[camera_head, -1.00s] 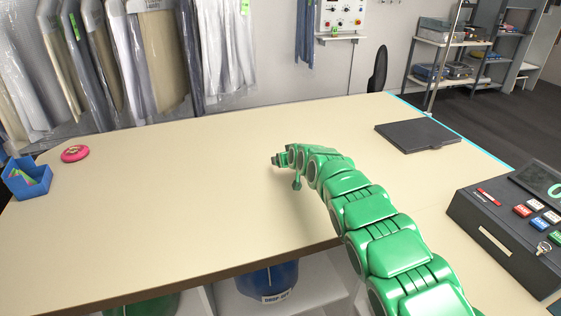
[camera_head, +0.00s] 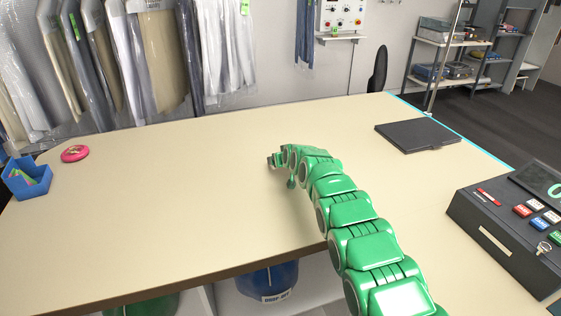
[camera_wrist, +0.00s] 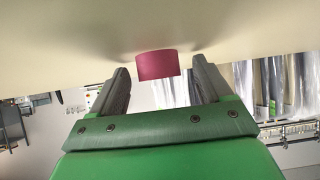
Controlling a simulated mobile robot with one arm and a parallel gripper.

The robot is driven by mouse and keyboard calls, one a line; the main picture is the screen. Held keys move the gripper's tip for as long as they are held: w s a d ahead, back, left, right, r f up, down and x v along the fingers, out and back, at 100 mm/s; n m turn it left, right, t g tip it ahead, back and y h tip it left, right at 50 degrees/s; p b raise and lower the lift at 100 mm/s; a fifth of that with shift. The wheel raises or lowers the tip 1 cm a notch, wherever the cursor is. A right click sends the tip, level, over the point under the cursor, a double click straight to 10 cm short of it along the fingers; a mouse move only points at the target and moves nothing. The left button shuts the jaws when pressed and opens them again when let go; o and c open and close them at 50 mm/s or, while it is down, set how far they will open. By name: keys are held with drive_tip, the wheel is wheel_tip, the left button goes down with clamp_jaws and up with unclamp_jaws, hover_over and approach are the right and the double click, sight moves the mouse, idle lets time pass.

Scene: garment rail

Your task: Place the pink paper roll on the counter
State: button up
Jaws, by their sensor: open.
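My gripper (camera_head: 272,160) is low over the middle of the counter (camera_head: 170,215), reaching away from me. The wrist view looks upside down, with the counter (camera_wrist: 70,35) at the top. There the two fingers (camera_wrist: 160,85) are spread apart. A dark pink cylinder, the pink paper roll (camera_wrist: 157,66), shows in the gap between the fingertips, with space on both sides. Its one end lies against the counter surface, so it appears to stand on it; the contact itself is hard to see. In the head view I cannot make out this roll near my gripper.
A dark flat pad (camera_head: 416,135) lies back right, a cash register (camera_head: 510,225) front right. Bagged garments (camera_head: 150,60) hang behind. The counter's middle is clear.

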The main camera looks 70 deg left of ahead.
drive_tip(key=shift+c, duration=0.2)
drive_tip(key=c, duration=1.2)
wheel_tip(320, 180, up, 10)
